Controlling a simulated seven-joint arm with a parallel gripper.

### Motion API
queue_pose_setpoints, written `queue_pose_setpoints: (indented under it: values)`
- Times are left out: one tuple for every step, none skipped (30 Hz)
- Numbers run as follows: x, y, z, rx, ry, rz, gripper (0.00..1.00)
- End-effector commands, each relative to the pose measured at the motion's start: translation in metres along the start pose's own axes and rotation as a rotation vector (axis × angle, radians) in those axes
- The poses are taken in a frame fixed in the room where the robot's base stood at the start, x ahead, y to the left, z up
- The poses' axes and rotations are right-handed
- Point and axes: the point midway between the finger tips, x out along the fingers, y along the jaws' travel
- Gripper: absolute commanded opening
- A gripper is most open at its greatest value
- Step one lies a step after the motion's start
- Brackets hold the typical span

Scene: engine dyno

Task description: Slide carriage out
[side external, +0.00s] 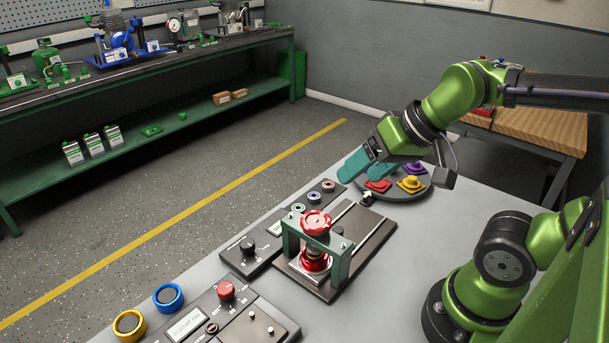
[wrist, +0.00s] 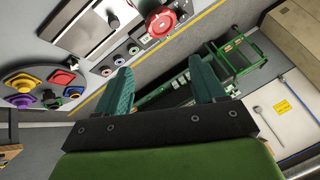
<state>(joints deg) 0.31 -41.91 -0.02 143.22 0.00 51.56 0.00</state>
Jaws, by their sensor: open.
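A green bridge-shaped frame (side external: 338,264), which I take to be the carriage, stands on a dark base plate (side external: 370,240) with light rails. A red knob (side external: 316,222) sits on top of it, and a red and silver part (side external: 314,262) stands beneath. In the wrist view a red round knob (wrist: 161,21) and a pale rail (wrist: 88,38) show at the top. My gripper (side external: 358,165) is open and empty, with teal fingers. It is above the far end of the table, apart from the frame. Both fingers also show in the wrist view (wrist: 161,78).
A round dark tray (side external: 405,196) with red, yellow and purple pieces lies close to my gripper. A control panel (side external: 247,262) with knobs and coloured rings runs beside the base. A second panel (side external: 225,318), a blue ring (side external: 168,297) and a yellow ring (side external: 129,324) are nearer.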

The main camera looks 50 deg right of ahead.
Motion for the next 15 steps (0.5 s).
queue_pose_setpoints:
  values:
    - [0.007,0.004,0.000,0.014,-0.026,0.015,0.61]
    - [0.010,0.005,-0.003,0.022,-0.040,0.023,0.56]
    - [0.015,0.007,-0.008,0.034,-0.059,0.038,0.52]
    - [0.019,0.009,-0.013,0.047,-0.078,0.051,0.52]
    - [0.024,0.012,-0.018,0.063,-0.103,0.065,0.52]
    - [0.030,0.016,-0.026,0.084,-0.141,0.088,0.52]
    - [0.035,0.019,-0.032,0.101,-0.173,0.106,0.52]
    - [0.040,0.022,-0.038,0.119,-0.206,0.123,0.52]
    - [0.046,0.027,-0.045,0.145,-0.252,0.148,0.52]
    - [0.051,0.031,-0.051,0.165,-0.286,0.166,0.52]
    - [0.056,0.035,-0.056,0.184,-0.321,0.185,0.52]
    - [0.063,0.041,-0.063,0.210,-0.369,0.210,0.52]
    - [0.068,0.045,-0.068,0.231,-0.405,0.229,0.52]
    - [0.074,0.050,-0.072,0.253,-0.441,0.249,0.52]
    - [0.080,0.056,-0.079,0.283,-0.489,0.274,0.52]
